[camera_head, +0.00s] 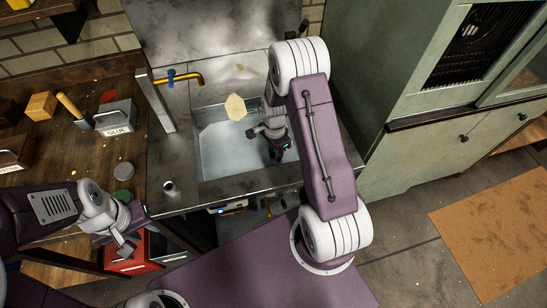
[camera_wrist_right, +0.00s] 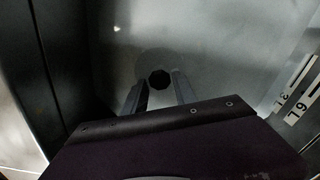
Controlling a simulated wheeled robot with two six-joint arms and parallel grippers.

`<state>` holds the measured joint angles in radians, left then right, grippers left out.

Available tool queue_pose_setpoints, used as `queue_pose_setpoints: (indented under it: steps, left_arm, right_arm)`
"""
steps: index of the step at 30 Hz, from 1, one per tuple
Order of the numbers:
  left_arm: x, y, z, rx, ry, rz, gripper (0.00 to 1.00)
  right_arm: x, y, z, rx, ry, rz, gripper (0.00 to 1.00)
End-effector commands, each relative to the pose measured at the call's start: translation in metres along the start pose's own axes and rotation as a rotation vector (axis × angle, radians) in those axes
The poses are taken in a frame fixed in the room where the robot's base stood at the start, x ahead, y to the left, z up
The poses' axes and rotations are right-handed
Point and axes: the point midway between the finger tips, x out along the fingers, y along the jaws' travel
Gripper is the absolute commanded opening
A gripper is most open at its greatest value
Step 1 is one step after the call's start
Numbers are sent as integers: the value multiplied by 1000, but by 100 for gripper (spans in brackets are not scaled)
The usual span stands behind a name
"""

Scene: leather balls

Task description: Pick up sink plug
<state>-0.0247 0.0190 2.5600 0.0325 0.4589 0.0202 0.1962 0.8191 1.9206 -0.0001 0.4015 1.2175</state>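The metal sink basin (camera_head: 215,150) is in the middle of the head view. My right gripper (camera_head: 275,154) reaches down into its right part. In the right wrist view, my right gripper (camera_wrist_right: 159,92) has its two dark fingers apart, with nothing held between them. A small dark round piece (camera_wrist_right: 160,79) sits in a paler grey disc just beyond and between the fingertips. It looks like the sink plug or the drain; I cannot tell which. My left gripper (camera_head: 127,248) is low on the left, outside the sink; its finger gap is unclear.
A pale flat piece (camera_head: 236,107) shows near the back rim. A red box (camera_head: 130,258) is below my left gripper.

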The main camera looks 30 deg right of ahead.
Motion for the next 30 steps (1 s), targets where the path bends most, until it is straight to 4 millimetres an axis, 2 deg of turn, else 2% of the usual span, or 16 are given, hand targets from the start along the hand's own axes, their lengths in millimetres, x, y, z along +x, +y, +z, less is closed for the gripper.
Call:
queue_pose_setpoints:
  steps: [1, 3, 11, 14, 21, 24, 30]
  left_arm:
    - [0, 0, 0, 0, 0, 0, 36]
    - [0, 0, 0, 0, 0, 0, 36]
    - [0, 0, 0, 0, 0, 0, 36]
    - [-2, 0, 0, 0, 0, 0, 36]
    - [-8, 0, -1, 0, 0, 0, 36]
    - [-9, 0, -1, 0, 0, 0, 36]
    - [-10, 0, -1, 0, 0, 0, 36]
  right_arm:
    - [0, 0, 0, 0, 0, 0, 16]
    - [0, 0, 0, 0, 0, 0, 0]
    - [-2, 0, 0, 0, 0, 0, 0]
    - [-15, -1, 0, 0, 1, -3, 0]
    - [-74, -1, 0, 0, 2, -5, 0]
    - [-90, -1, 0, 0, 1, -3, 0]
    - [-101, 0, 0, 0, 0, 0, 0]
